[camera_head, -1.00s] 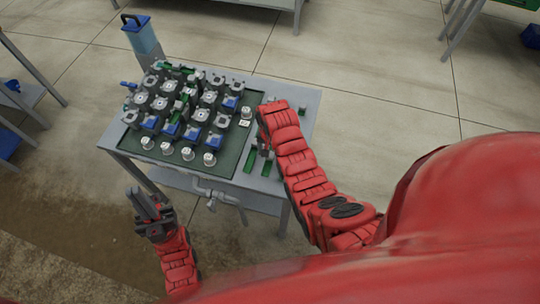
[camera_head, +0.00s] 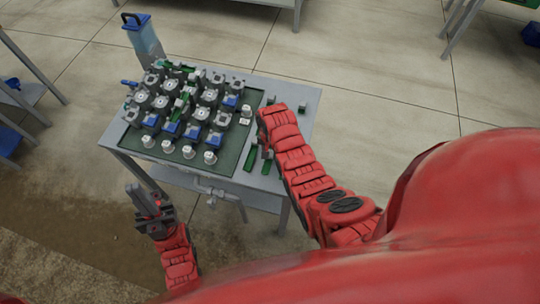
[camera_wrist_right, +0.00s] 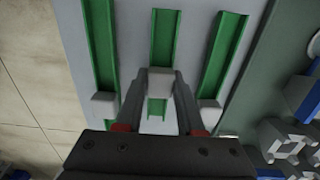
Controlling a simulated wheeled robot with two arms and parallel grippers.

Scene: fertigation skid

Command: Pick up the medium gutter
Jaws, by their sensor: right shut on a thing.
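Three green gutters with pale end blocks lie side by side in the right wrist view: the left gutter (camera_wrist_right: 101,45), the middle gutter (camera_wrist_right: 164,38) and the right gutter (camera_wrist_right: 224,55). My right gripper (camera_wrist_right: 159,76) has its fingers on both sides of the middle gutter's pale block and is shut on it. Which gutter is the medium one I cannot tell for sure by length. In the head view a green gutter (camera_head: 250,160) shows on the table beside my right arm, which hides much of that area. My left gripper (camera_head: 147,203) hangs in front of the table, away from the gutters.
The grey table (camera_head: 300,125) carries a dark green mat (camera_head: 228,160) with several pump-like blocks and white caps left of the gutters. A blue container (camera_head: 144,36) stands at the back left corner. Pipes (camera_head: 210,190) run below the front edge.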

